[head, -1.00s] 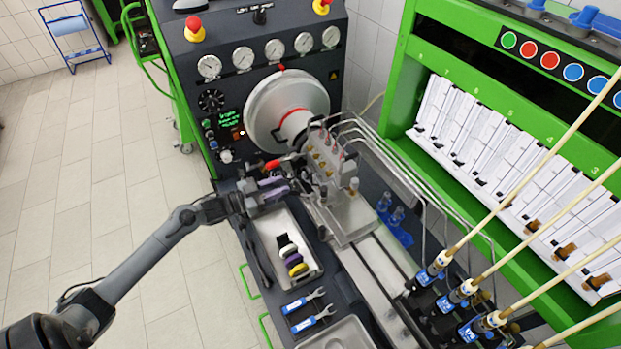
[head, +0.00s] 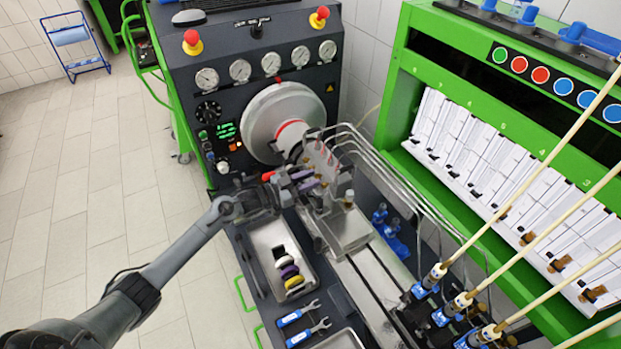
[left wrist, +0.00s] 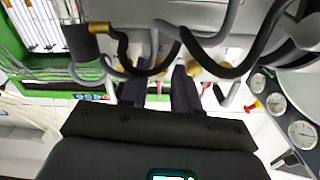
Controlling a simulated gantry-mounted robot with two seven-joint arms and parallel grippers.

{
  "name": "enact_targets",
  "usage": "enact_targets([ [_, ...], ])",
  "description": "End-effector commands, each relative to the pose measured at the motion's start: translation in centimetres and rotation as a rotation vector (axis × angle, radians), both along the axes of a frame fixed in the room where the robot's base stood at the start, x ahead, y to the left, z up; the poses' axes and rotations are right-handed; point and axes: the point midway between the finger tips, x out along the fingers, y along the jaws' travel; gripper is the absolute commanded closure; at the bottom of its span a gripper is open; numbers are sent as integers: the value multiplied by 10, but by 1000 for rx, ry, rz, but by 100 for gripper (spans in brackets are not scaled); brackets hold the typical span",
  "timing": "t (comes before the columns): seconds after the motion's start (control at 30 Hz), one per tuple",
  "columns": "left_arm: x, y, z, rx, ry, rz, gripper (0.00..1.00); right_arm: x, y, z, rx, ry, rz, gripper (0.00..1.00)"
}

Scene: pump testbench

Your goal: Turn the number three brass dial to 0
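The pump (head: 345,228) is a silver metal block in front of the large round drive wheel. In the head view my left gripper (head: 314,180) reaches over its near left side and hides much of its dial face. Rounded brass parts, apparently the dials (left wrist: 147,63), show beyond the fingertips in the left wrist view, partly hidden by dark curved pipes. Another brass part (left wrist: 193,69) lies close to the right-hand finger there. The two dark fingers are spread apart. Contact with a dial cannot be told. I cannot read any number or dial setting. My right gripper is not in view.
Thin metal pipes (head: 395,195) curve from the pump to the injectors (head: 440,275). A tray (head: 262,240) of coloured rings lies below my left gripper, with wrenches (head: 300,313) beside it. A red-tipped lever (head: 268,176) is close to the gripper.

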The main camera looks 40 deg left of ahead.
Motion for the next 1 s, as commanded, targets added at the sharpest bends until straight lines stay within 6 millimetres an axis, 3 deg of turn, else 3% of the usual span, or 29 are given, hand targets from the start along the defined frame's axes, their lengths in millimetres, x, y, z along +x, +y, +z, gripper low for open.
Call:
enact_targets([
  [0.4, 6, -3, 0, 1, 0, -1, 69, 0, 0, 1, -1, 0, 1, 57],
  [0.63, 6, -3, 0, 1, 0, -1, 100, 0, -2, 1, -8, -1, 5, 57],
  [1.0, 6, -3, -1, 37, -15, -1, 100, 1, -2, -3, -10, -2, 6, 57],
])
